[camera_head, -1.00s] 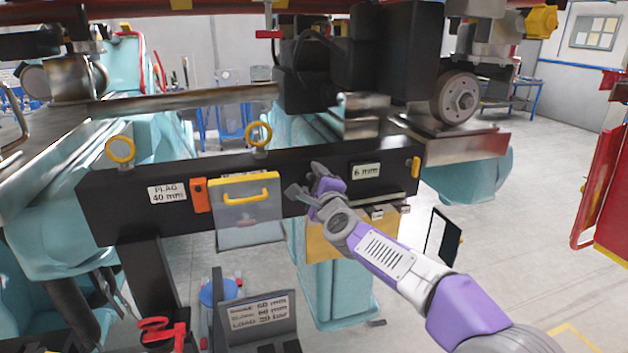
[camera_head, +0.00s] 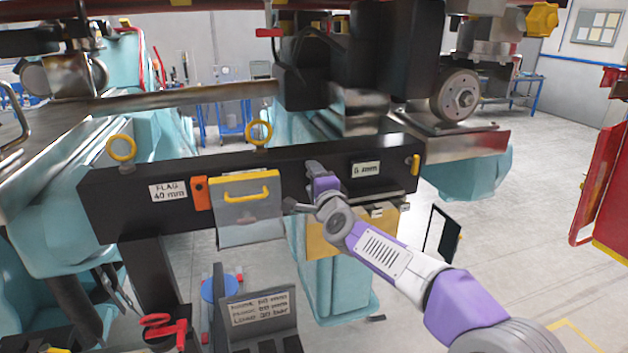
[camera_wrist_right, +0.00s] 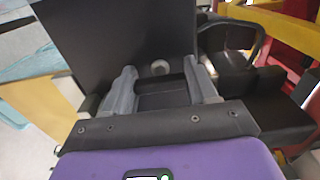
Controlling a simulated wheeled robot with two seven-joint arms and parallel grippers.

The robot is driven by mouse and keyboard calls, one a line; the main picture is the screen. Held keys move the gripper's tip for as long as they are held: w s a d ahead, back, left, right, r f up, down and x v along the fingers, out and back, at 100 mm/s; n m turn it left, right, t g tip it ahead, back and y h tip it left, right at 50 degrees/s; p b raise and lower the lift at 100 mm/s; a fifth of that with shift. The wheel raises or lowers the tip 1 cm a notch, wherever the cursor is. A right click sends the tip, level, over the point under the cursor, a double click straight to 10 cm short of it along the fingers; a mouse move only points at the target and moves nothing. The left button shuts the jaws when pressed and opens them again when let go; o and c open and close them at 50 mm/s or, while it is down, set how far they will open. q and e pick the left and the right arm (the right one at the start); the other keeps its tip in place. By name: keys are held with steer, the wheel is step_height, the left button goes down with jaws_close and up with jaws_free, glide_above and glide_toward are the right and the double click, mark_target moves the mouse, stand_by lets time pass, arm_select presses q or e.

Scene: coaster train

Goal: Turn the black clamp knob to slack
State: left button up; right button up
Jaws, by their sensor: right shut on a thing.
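My right gripper (camera_head: 302,187) reaches the front of the dark beam (camera_head: 130,203), just left of the 6 mm label. In the right wrist view its two grey fingers (camera_wrist_right: 161,85) stand either side of a dark block-like part (camera_wrist_right: 162,100), which I take to be the black clamp knob. The gripper is shut on it. A small pale round fitting shows just beyond it. In the head view I cannot make out the knob against the dark beam and the gripper. My left gripper is not in view.
A grey plate with a yellow handle (camera_head: 246,196) hangs left of my right gripper, with an orange piece (camera_head: 200,193) beside it. A yellowish block (camera_head: 320,240) sits below the gripper. Machinery stands above the beam. Open floor (camera_head: 510,250) lies to the right.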

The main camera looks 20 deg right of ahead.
steer(key=o, duration=1.1)
steer(key=shift+c, duration=0.2)
steer(key=shift+s, duration=0.1)
steer(key=s, duration=0.7)
steer(key=shift+s+b, duration=0.2)
steer(key=shift+b, duration=0.25)
steer(key=shift+d, duration=0.1)
